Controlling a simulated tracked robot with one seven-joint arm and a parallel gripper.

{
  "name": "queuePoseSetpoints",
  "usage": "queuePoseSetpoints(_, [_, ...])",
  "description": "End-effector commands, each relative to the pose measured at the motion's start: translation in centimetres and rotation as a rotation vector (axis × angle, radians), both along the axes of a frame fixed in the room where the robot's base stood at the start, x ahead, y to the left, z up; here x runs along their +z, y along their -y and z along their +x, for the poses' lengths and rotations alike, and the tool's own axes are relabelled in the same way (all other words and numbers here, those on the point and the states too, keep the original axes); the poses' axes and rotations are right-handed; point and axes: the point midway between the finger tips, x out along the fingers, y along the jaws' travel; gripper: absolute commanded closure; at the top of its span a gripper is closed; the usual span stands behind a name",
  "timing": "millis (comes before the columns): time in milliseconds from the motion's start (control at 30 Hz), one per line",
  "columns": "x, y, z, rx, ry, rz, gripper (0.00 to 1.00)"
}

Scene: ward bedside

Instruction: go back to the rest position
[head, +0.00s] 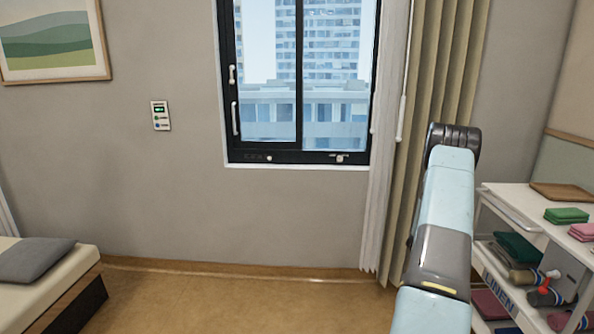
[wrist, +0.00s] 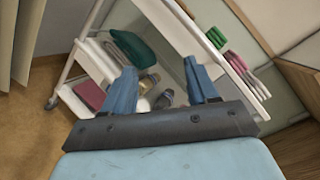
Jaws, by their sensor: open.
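My gripper shows in the wrist view (wrist: 165,85) with its two blue fingers apart and nothing between them. Beyond the fingers is the linen cart (wrist: 160,25), tilted in that view. In the head view my arm rises at the right in front of the curtain, and my gripper cannot be made out there. The linen cart (head: 508,207) stands to the right of my arm, with folded green cloth (head: 567,215) and pink cloth (head: 584,232) on its top.
A bed (head: 60,285) with a grey pillow (head: 38,259) is at the lower left. A window (head: 300,75) and curtains (head: 430,120) are on the back wall. A small wall panel (head: 160,116) hangs left of the window. The floor (head: 230,305) between bed and arm is clear.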

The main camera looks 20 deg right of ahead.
Motion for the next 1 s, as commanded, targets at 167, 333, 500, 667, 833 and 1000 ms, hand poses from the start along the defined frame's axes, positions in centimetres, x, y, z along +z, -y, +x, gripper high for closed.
queuePoseSetpoints(167, [5.7, -3.6, 5.4, 0.161, -0.117, 0.057, 0.42])
queuePoseSetpoints(333, [10.5, -8.0, 9.6, 0.322, -0.247, 0.094, 0.42])
queuePoseSetpoints(500, [15.2, -13.3, 12.8, 0.489, -0.391, 0.104, 0.42])
queuePoseSetpoints(667, [19.3, -18.8, 14.7, 0.648, -0.533, 0.091, 0.42])
queuePoseSetpoints(833, [23.2, -25.2, 15.6, 0.815, -0.691, 0.053, 0.42])
queuePoseSetpoints(1000, [26.7, -31.7, 15.3, 0.980, -0.855, -0.009, 0.42])
